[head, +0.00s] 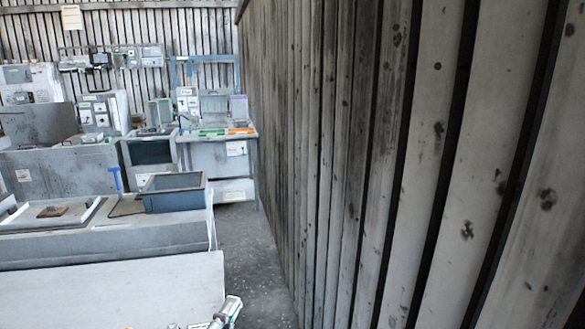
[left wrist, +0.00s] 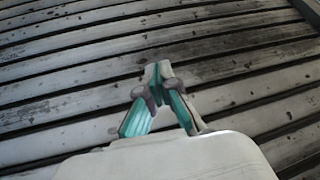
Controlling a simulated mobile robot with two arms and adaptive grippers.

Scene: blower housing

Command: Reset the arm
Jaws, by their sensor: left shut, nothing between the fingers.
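My left gripper (head: 228,311) shows only in part at the bottom edge of the head view, low beside the pale front panel. In the left wrist view my left gripper (left wrist: 158,74) has its teal-lined fingers brought together at the tips, with nothing held. It points towards a wall of weathered grey planks (left wrist: 80,80). My right gripper is in neither view.
A tall plank wall (head: 400,150) fills the right of the head view. A narrow strip of grey floor (head: 255,265) runs beside it. A blue-grey open bin (head: 175,201) sits on a bench at left. A workbench (head: 215,158) stands further back.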

